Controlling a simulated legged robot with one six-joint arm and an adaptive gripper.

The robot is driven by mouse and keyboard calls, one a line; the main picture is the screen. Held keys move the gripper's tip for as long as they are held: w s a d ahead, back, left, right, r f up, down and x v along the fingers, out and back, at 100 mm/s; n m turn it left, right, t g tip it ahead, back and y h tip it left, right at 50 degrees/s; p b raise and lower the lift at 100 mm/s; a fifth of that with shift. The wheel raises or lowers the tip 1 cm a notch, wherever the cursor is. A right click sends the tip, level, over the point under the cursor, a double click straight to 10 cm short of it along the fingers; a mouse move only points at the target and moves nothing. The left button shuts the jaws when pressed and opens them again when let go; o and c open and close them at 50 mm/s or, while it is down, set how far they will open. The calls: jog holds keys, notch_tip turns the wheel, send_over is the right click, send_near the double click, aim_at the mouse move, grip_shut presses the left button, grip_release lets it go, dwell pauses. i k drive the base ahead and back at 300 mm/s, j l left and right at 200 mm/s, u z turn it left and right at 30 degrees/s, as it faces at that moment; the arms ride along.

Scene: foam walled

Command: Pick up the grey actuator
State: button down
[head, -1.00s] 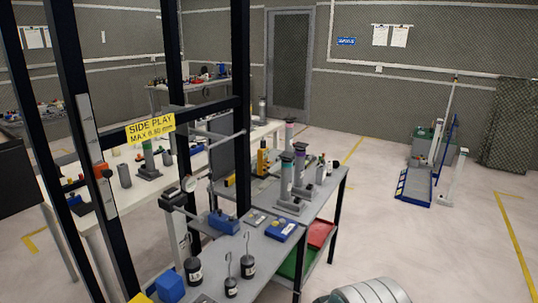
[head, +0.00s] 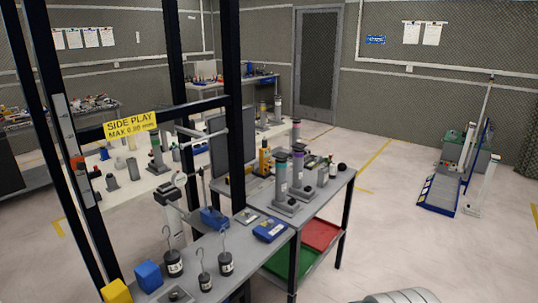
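Several upright grey cylinders with coloured bands, which look like actuators, stand on grey bases on the grey table. One has a teal band (head: 281,172) and one beside it has a purple band (head: 298,172). Others stand on the white bench behind, including one with a green band (head: 155,150) and a plain grey cylinder (head: 133,168). I cannot tell which one is the grey actuator. My gripper is not in view. A rounded grey shape at the bottom right edge may be part of my own body.
A black upright frame with a yellow side play sign (head: 131,125) stands at the left. Hooked black weights (head: 174,263), a blue block (head: 148,277) and a blue box (head: 270,230) lie on the grey table. Red (head: 320,234) and green trays sit below.

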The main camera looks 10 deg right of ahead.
aim_at(296, 126)
jog(key=i+l+z, duration=0.7)
jog(key=i+z, duration=0.8)
jog(key=i, duration=1.4)
jog(key=i+u, duration=0.1)
jog(key=i, duration=0.6)
jog(key=i+l+u, duration=0.1)
jog(key=i, duration=0.6)
jog(key=i+j+u, duration=0.1)
jog(key=i+u, duration=0.85)
jog(key=i+l+u, duration=0.2)
jog(key=i+u, duration=0.25)
jog(key=i+j+u, duration=0.15)
jog(key=u, duration=0.25)
jog(key=i+u, duration=0.75)
jog(key=i+l+u, duration=0.15)
jog(key=u, duration=0.25)
jog(key=i+u, duration=0.25)
jog(key=u, duration=0.15)
jog(key=i+u, duration=0.6)
jog(key=u, duration=0.15)
jog(key=i+l+u, duration=0.25)
jog(key=u, duration=0.15)
